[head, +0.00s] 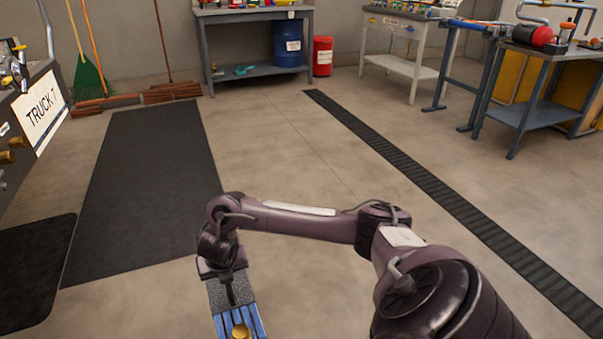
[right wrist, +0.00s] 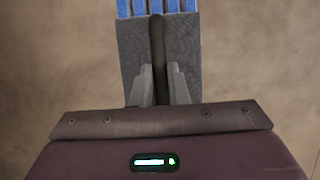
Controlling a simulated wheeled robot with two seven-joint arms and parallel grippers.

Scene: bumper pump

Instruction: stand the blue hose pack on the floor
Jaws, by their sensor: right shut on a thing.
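The blue hose pack (head: 256,318) is at the bottom edge of the head view, with blue ribs, a grey speckled end and a round yellow part. Its lower part is cut off by the frame. My right gripper (head: 230,284) is at the grey end, shut on the pack's dark strap or handle. In the right wrist view the two fingers (right wrist: 159,80) sit either side of that dark strip, and the blue ribs of the pack (right wrist: 150,8) show at the top edge. I cannot tell whether the pack touches the concrete floor (head: 310,270). My left gripper is not in view.
A dark mat (head: 150,190) lies left of the pack, and a smaller black mat (head: 35,270) is at far left by the Truck 7 panel (head: 42,110). A floor grating (head: 430,175) runs diagonally at right. Workbenches stand at the back. Floor between mat and grating is clear.

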